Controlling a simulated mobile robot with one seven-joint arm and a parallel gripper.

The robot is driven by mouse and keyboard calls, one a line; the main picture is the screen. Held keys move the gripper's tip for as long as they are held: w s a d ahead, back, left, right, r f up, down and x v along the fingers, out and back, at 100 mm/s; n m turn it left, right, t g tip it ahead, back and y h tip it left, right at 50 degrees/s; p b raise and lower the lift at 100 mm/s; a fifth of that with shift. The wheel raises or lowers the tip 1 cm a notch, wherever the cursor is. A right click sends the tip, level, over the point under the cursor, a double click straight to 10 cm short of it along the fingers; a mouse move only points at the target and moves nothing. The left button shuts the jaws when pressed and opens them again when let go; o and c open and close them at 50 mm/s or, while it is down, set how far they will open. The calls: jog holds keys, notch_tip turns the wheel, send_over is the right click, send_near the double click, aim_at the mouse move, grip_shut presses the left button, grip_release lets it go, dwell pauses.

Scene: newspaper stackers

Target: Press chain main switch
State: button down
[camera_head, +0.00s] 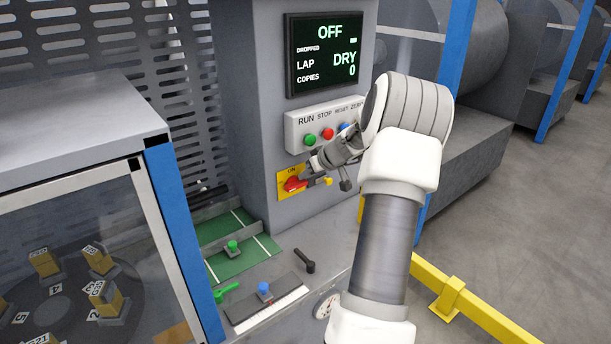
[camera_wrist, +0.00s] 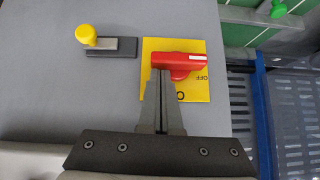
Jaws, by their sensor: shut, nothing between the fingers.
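The main switch is a red rotary handle (camera_head: 292,184) on a yellow plate (camera_head: 285,196) with "ON" at its top, on the grey machine column. In the wrist view the red handle (camera_wrist: 182,61) lies across the picture, over the yellow plate (camera_wrist: 202,92), with "OFF" lettering near its right end. My gripper (camera_wrist: 161,76) is shut and empty. Its fingertips are at the left part of the handle and overlap its lower edge in the wrist view; I cannot tell whether they touch. In the head view my gripper (camera_head: 307,181) is just right of the handle.
A display (camera_head: 325,53) above reads OFF, LAP DRY, COPIES 0. Below it is a panel with green (camera_head: 310,140), red (camera_head: 328,134) and blue buttons. A yellow knob (camera_wrist: 86,34) on a dark base sits beside the plate. A bench with levers (camera_head: 304,260) lies below.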

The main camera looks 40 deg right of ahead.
aim_at(307, 182)
jog(key=shift+d+f+y+b, duration=0.25)
jog(key=shift+y+b, duration=0.15)
jog(key=shift+b, duration=0.1)
jog(key=m+y+b, duration=0.1)
jog(key=d+f+m+y+b, duration=0.1)
jog(key=y, duration=0.1)
jog(key=shift+s+f+t, duration=0.15)
jog(key=shift+f+t, duration=0.05)
jog(key=shift+t, duration=0.2)
jog(key=m+y, duration=0.1)
jog(key=f+y+b, duration=0.1)
jog(key=shift+d+f+m+t+y, duration=0.15)
jog(key=shift+d+m+t+y, duration=0.15)
jog(key=shift+m+t, duration=0.1)
jog(key=f+m+t+y+b, duration=0.1)
jog(key=y+b, duration=0.1)
jog(key=f+m+t+y+b, duration=0.1)
jog(key=m+y+b, duration=0.1)
jog(key=b, duration=0.1)
jog(key=shift+a+f, duration=0.3)
jog(key=shift+a+f+b, duration=0.1)
jog(key=shift+f+b, duration=0.05)
jog(key=shift+b, duration=0.5)
